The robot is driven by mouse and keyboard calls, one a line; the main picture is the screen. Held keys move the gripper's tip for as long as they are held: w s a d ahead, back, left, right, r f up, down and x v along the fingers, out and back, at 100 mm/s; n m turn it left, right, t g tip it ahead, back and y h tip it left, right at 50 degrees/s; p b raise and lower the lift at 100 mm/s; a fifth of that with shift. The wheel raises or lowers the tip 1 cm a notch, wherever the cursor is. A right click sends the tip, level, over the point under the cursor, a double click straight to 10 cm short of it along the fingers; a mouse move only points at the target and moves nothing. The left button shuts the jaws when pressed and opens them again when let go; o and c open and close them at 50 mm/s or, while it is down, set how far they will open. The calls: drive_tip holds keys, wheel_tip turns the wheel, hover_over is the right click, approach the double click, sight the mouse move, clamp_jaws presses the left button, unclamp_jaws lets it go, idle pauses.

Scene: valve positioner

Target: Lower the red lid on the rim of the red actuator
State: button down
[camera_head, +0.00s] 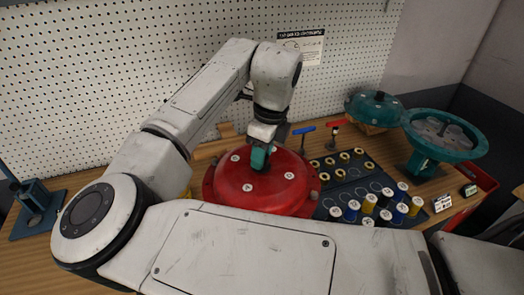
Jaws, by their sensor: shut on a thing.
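The red lid (238,186) is a domed disc with several pale round marks on top, at the middle of the bench. My gripper (260,158) points down at the lid's top centre, with teal at its tip, and is shut on the lid's grip. The red actuator lies under the lid; a red flange edge with bolts (208,188) shows at the left. The rest of its body and rim is hidden by the lid and my arm, so I cannot tell whether the lid touches the rim.
A teal lid (374,108) and an open teal actuator (440,140) stand at the back right. A dark mat (345,188) holds several brass rings and blue, yellow and black cylinders. Blue-handled (303,131) and red-handled tools stand behind. A pegboard (90,70) closes off the back.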

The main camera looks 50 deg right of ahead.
drive_tip(key=shift+f, duration=0.15)
drive_tip(key=c, duration=0.6)
unclamp_jaws()
drive_tip(key=shift+f, duration=0.1)
drive_tip(key=r, duration=0.3)
drive_tip(key=s+r+b, duration=0.1)
drive_tip(key=r, duration=0.6)
drive_tip(key=shift+s+d+r+b, duration=0.15)
drive_tip(key=shift+s+r+b, duration=0.15)
drive_tip(key=shift+r, duration=0.1)
